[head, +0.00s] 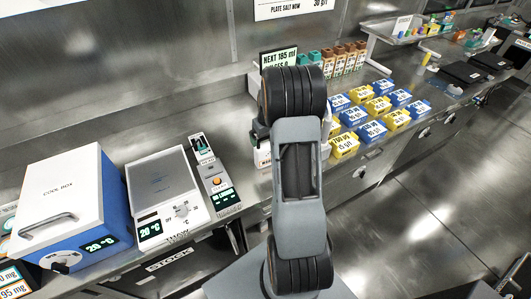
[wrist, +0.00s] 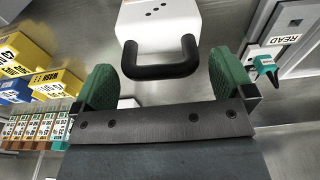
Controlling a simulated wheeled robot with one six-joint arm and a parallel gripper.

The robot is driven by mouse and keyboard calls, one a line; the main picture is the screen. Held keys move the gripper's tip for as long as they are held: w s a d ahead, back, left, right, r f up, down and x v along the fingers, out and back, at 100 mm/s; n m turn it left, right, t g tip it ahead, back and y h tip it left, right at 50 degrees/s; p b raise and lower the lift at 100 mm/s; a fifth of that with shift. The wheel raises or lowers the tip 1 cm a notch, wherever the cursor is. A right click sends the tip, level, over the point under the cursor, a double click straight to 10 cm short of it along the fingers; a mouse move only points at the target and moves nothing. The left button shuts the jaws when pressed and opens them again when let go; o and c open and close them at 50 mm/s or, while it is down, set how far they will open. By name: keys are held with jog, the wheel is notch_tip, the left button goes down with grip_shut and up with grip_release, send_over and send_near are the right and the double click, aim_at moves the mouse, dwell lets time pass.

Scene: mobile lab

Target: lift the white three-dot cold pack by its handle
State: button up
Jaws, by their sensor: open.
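The gripper's green fingers are open, one to the left and one to the right of the handle, with gaps on both sides. Nothing is held. The far end of the pack is cut off by the frame. In the head view my arm hides the gripper and most of what lies behind it.
The floor (head: 420,210) at right is clear.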

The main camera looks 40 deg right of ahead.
jog(key=shift+w+f, duration=0.15)
jog(key=shift+f, duration=1.05)
jog(key=c, duration=1.2)
jog(key=shift+c, duration=0.4)
jog(key=shift+r, duration=0.1)
